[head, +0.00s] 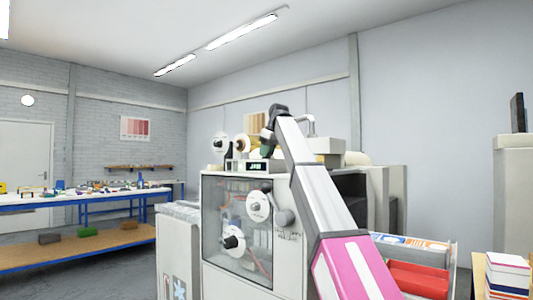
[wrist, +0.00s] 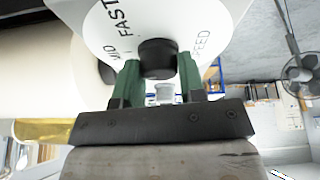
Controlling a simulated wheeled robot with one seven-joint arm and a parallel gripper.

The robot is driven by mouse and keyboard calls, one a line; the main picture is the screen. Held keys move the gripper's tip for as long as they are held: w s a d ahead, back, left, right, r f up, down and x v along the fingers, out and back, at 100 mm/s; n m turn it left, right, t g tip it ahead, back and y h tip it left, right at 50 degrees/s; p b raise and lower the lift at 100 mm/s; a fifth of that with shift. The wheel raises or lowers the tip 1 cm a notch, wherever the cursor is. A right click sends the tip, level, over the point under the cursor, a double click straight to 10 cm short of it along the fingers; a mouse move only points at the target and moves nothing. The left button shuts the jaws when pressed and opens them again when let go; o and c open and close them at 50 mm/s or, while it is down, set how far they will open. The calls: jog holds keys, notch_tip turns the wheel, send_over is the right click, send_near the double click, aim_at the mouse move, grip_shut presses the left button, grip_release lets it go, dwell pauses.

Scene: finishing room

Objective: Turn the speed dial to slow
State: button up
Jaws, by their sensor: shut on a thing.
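The speed dial shows in the wrist view as a black knob (wrist: 157,53) on a white plate (wrist: 205,18). The plate's printed words FAST, SPEED and what looks like MID are visible; no SLOW mark is in view. My gripper (wrist: 158,70) has its green fingers on either side of the knob and is shut on it. I cannot see a pointer on the knob, so its setting cannot be told. In the head view my gripper (head: 267,143) is at the top of the grey machine (head: 213,215), and the knob cannot be made out there.
A small display (head: 258,166), apparently reading JAM, sits on the machine top beside rolls. A white cylinder (wrist: 35,60) lies close left of the plate in the wrist view. Red bins (head: 420,278) stand at right. A blue-framed workbench (head: 100,198) is at left, with clear floor before it.

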jog(key=n+g, duration=0.1)
jog(key=n, duration=0.1)
jog(key=n+g+y, duration=0.1)
jog(key=n, duration=0.2)
jog(key=shift+w, duration=0.15)
jog(key=shift+n, duration=0.4)
jog(key=o, duration=0.9)
